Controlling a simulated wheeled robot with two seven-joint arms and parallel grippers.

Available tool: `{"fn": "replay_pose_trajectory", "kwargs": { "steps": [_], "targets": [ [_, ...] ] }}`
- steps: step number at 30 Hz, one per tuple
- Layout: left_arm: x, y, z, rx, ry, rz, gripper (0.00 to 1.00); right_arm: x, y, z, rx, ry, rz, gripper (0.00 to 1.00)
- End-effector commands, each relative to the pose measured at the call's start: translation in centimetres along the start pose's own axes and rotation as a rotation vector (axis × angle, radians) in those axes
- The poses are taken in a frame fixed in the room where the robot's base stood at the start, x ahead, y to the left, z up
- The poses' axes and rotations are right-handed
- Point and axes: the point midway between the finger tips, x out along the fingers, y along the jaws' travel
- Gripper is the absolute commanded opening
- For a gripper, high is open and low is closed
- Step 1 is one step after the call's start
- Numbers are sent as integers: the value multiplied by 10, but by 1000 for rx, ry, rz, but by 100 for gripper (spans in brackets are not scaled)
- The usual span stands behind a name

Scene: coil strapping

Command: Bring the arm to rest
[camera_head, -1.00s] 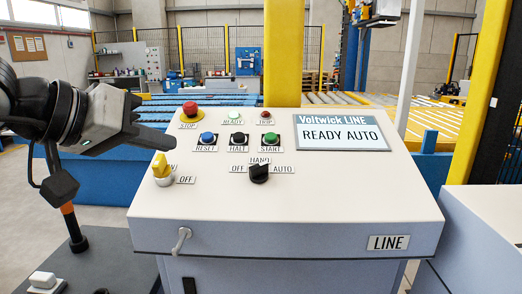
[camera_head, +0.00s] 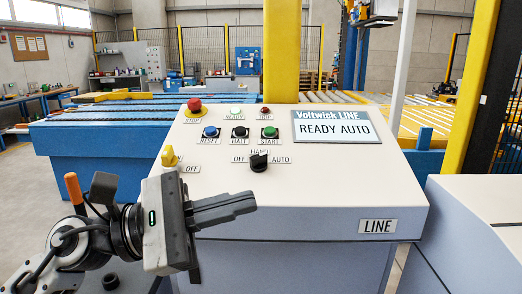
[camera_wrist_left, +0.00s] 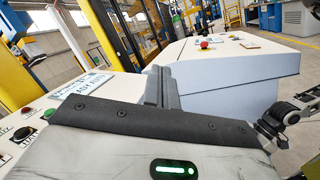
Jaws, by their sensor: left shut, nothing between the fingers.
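My left gripper (camera_head: 226,207) is shut and empty in the head view. It points right, in front of the near left part of the LINE console (camera_head: 330,190), below the button rows. In the left wrist view the shut fingers (camera_wrist_left: 161,88) point away over the console. The display (camera_head: 336,127) reads READY AUTO. The black HAND/OFF/AUTO selector (camera_head: 258,161) sits beyond the fingers. The yellow switch (camera_head: 169,156) is just above my wrist. I cannot tell whether the gripper touches the console. My right gripper is not in the head view.
A red stop button (camera_head: 194,105) and blue, black and green buttons (camera_head: 269,132) sit on the sloping panel. A second grey cabinet (camera_head: 475,225) stands on the right. A blue conveyor (camera_head: 95,140) runs behind on the left. Open floor shows at left.

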Motion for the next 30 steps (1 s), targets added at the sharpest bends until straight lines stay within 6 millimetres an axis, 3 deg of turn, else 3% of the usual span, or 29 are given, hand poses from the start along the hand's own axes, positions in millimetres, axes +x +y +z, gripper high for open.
{"fn": "replay_pose_trajectory", "kwargs": {
  "steps": [1,5,8,11,15,16,21,24,30],
  "targets": [
    [-5,-2,-11,-290,-78,108,0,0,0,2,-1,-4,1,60],
    [-35,2,-54,-1052,-298,409,0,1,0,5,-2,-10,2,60],
    [-72,-14,-110,-1620,-493,670,0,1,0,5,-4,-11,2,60],
    [-110,-51,-166,-2084,-704,929,0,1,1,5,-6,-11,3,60],
    [-154,-128,-222,-2555,-1025,1286,0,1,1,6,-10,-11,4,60],
    [-161,-146,-231,2604,1085,-1349,0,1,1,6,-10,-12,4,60],
    [-190,-233,-255,2060,1052,-1236,0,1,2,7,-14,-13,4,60],
    [-197,-263,-258,1884,1043,-1199,0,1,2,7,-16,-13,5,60],
    [-201,-280,-258,1783,1038,-1174,0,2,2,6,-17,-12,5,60]
  ]
}}
